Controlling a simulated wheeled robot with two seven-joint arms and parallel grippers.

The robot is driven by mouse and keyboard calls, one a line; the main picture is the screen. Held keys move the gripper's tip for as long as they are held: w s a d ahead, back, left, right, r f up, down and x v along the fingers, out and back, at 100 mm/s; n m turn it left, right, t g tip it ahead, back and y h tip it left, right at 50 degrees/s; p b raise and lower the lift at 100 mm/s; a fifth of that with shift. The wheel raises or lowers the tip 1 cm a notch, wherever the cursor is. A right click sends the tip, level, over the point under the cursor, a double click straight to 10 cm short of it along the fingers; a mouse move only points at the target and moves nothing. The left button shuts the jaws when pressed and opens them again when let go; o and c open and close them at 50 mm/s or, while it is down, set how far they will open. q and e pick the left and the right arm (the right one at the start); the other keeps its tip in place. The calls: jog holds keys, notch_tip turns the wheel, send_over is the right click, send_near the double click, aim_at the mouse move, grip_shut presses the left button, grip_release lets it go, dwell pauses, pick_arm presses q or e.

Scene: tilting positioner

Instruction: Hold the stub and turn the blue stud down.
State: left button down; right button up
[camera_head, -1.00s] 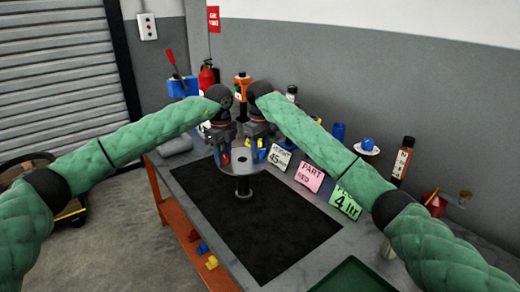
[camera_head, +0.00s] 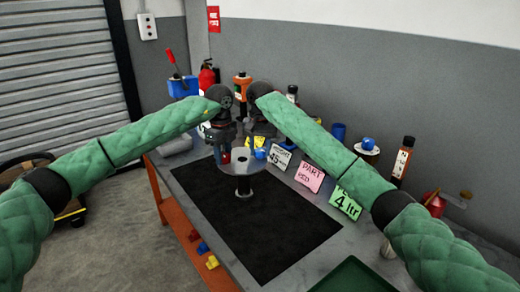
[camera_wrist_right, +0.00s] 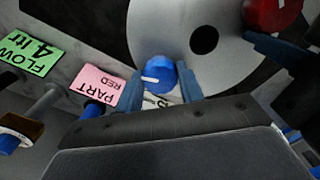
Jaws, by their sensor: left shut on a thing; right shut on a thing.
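The grey round plate (camera_head: 243,168) stands on a short post on the dark mat. My left gripper (camera_head: 224,156) is shut on the red stub (camera_head: 226,158) at the plate's left part; the red stub also shows in the right wrist view (camera_wrist_right: 273,14), beside the left gripper's blue fingers. My right gripper (camera_head: 261,148) is shut on the blue stud (camera_head: 260,154) at the plate's right edge. In the right wrist view the blue stud (camera_wrist_right: 158,72) has a white mark and sits between the right gripper's fingers (camera_wrist_right: 160,88). The plate has a dark round hole.
Cards with writing, a pink one (camera_head: 310,177) and a green one (camera_head: 345,203), stand right of the black mat (camera_head: 265,225). Bottles line the wall. The mat's front is clear.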

jog(key=m, duration=0.6)
jog(key=shift+r, duration=0.15)
jog(key=shift+m, duration=0.4)
